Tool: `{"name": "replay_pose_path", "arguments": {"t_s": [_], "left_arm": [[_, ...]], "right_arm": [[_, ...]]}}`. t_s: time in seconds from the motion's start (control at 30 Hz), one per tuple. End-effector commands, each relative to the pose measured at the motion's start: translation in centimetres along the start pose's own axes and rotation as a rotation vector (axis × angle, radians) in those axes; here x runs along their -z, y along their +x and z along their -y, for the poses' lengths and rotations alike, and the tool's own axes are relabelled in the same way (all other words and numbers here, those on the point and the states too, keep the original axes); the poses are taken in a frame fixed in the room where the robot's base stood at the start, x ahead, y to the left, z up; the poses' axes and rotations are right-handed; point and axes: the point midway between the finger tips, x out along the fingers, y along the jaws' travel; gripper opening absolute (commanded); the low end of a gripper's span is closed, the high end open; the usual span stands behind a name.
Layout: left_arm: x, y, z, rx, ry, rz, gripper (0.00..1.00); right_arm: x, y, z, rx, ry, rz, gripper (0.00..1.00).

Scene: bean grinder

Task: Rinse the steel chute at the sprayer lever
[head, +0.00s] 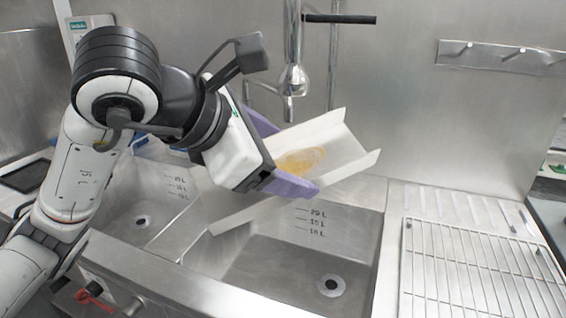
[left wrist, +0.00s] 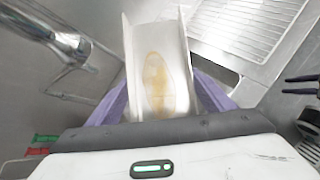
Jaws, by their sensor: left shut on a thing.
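The pale chute (head: 345,150), an open trough with raised side walls, is held tilted above the sink. A yellow-brown stain (head: 300,160) lies on its inner floor and also shows in the left wrist view (left wrist: 158,85). My left gripper (head: 297,160) is shut on the chute, with purple fingers on either side of it. The sprayer (head: 293,80) hangs above and behind the chute, apart from it. A black bar (head: 340,18) sticks out to the right near its top. No water shows. My right gripper is not clearly seen; dark prongs at the left wrist view's right edge may be it.
A deep sink basin (head: 328,255) with a drain lies below the chute, and another basin (head: 140,205) is to the left. A wire rack (head: 470,270) covers the right counter. A hook rail (head: 500,55) is on the back wall.

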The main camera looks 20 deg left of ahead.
Motion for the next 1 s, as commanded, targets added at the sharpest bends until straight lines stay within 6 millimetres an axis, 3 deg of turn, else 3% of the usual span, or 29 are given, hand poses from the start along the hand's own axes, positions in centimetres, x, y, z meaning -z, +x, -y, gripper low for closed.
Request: {"name": "replay_pose_path", "arguments": {"t_s": [1.0], "left_arm": [[0.0,7.5,-6.5,-0.001,0.001,0.003,0.41]], "right_arm": [[0.0,0.2,0.0,0.001,0.0,-0.003,0.31]]}}
